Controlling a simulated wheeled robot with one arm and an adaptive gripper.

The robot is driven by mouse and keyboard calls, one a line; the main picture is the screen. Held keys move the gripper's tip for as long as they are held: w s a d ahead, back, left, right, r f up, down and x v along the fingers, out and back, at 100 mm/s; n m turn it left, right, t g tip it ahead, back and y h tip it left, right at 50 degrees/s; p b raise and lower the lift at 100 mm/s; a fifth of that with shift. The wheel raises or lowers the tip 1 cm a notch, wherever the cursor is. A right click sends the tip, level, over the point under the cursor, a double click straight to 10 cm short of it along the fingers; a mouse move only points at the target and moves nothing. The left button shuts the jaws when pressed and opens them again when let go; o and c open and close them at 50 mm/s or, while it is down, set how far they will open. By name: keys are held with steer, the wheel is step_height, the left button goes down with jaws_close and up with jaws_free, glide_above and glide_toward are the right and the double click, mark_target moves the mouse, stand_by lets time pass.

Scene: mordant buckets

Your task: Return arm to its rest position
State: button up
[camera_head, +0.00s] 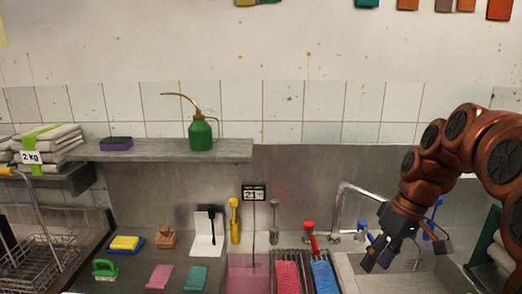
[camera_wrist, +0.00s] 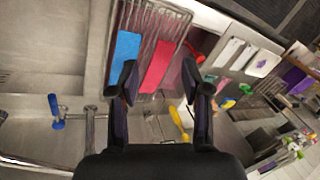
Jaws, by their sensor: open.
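My copper-coloured arm comes in from the right in the head view and bends down over the sink. My gripper (camera_head: 382,252) hangs above the sink basin (camera_head: 420,270), near the tap. In the wrist view my gripper (camera_wrist: 162,90) has its two dark fingers well apart, with nothing between them. The rack with the blue cloth (camera_wrist: 127,50) and the pink cloth (camera_wrist: 157,66) lies beyond the fingertips. The gripper touches nothing that I can see.
The curved tap (camera_head: 345,205) stands close left of my gripper. A red-handled tool (camera_head: 310,236) stands by the rack, which holds a pink cloth (camera_head: 287,277) and a blue cloth (camera_head: 323,276). A shelf (camera_head: 165,150) with a green oil can (camera_head: 200,133) is at the left. Open air lies above the sink.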

steer(key=s+a+f+m+h, duration=0.1)
steer(key=s+a+f, duration=0.1)
steer(key=s, duration=0.6)
steer(key=s+a+f+m+g+h, duration=0.1)
steer(key=s+a+f+m, duration=0.1)
steer(key=s+f, duration=0.3)
steer(key=s+a+f+m+h, duration=0.1)
steer(key=s+a+f, duration=0.1)
steer(key=s, duration=1)
steer(key=shift+s+a+f+m+h, duration=0.3)
steer(key=shift+s+a+f, duration=0.1)
steer(key=shift+f, duration=0.35)
steer(key=shift+c, duration=0.2)
